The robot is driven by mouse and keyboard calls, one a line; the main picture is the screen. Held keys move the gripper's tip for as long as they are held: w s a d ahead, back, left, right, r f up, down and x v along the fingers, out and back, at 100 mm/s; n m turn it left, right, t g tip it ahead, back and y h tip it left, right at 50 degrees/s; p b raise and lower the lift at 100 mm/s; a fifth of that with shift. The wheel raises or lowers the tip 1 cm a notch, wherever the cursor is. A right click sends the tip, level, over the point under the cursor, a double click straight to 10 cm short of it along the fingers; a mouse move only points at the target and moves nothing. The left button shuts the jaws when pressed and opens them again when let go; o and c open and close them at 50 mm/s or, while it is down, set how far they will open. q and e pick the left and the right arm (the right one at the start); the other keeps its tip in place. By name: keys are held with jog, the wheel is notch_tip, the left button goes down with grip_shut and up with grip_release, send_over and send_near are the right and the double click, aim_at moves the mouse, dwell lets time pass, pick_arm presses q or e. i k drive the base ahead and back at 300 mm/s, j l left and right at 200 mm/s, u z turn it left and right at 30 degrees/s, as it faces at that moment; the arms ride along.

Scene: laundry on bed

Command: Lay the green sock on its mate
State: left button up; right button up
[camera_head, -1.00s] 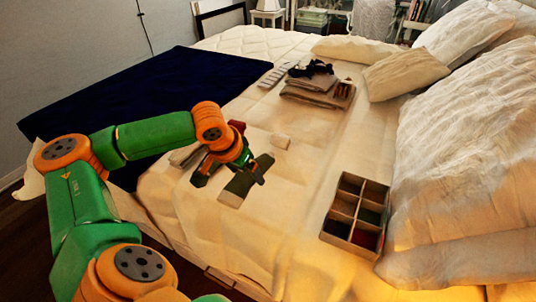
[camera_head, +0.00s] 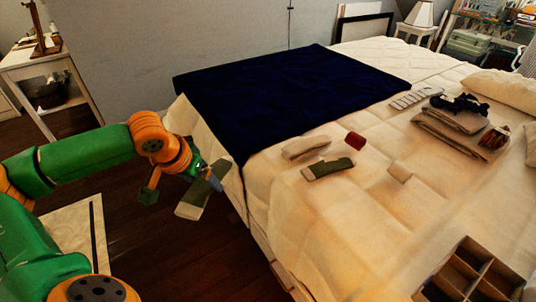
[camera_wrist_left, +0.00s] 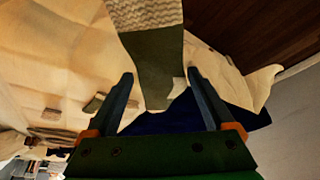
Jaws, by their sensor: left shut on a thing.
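My left gripper (camera_head: 208,175) is shut on a green sock with a pale cuff (camera_head: 192,205), held in the air beside the bed's near left edge, over the dark floor in the picture. In the left wrist view the held sock (camera_wrist_left: 155,60) hangs between the two fingers (camera_wrist_left: 163,98), its ribbed pale end at the top. A matching green sock (camera_head: 328,169) lies flat on the bed, apart from the held one, to its right. My right gripper is not in view.
A dark blue cloth (camera_head: 290,95) covers the bed behind. Folded clothes (camera_head: 450,135) lie at right. A divided box (camera_head: 470,266) is at lower right.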

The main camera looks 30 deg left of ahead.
aim_at(330, 165)
jog(key=u, duration=0.35)
jog(key=i+j+z, duration=0.1)
jog(key=j+z, duration=0.15)
jog(key=z, duration=0.2)
jog(key=i+j+z, duration=0.1)
jog(key=j+z, duration=0.5)
jog(key=z, duration=0.25)
jog(key=j+z, duration=0.45)
jog(key=i+l, duration=0.05)
jog(key=l, duration=0.05)
